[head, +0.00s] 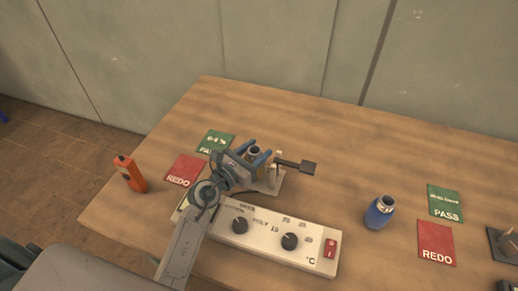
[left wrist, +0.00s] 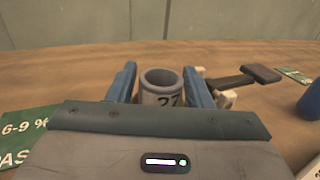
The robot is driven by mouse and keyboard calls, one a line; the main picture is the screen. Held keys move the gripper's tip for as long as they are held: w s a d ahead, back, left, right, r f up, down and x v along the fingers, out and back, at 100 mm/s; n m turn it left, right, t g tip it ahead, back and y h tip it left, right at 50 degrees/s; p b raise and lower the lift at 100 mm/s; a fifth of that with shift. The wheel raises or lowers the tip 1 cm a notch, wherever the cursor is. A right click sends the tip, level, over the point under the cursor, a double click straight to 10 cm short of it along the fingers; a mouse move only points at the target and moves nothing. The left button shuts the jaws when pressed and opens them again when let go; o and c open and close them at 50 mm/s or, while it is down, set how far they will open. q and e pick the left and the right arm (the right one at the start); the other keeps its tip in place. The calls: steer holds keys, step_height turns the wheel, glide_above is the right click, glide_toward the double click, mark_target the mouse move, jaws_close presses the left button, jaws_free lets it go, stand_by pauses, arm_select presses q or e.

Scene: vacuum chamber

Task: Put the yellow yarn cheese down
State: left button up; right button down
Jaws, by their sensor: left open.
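I see nothing that is clearly a yellow yarn cheese. A hollow beige-grey cylinder marked 27 (left wrist: 160,88) stands upright between the blue fingers of my left gripper (left wrist: 160,85) in the left wrist view. In the head view, the cylinder (head: 256,152) is small and partly hidden by my left gripper (head: 257,156). The left gripper is open, with one finger on each side of the cylinder; a small gap shows at the left finger. The cylinder's base is hidden. My right gripper is not in view.
A pale stand (head: 272,186) with a dark paddle (head: 308,167) is close by the gripper. A control box (head: 262,236) lies in front. A blue bottle (head: 380,212), an orange device (head: 130,174) and red REDO cards (head: 436,240) are around. The table's back (head: 300,115) is clear.

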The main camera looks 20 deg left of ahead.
arm_select(q)
steer(key=b+v, duration=0.1)
steer(key=v, duration=0.9)
steer(key=shift+s+b, duration=0.35)
steer(key=shift+s, duration=0.05)
steer(key=shift+a, duration=0.15)
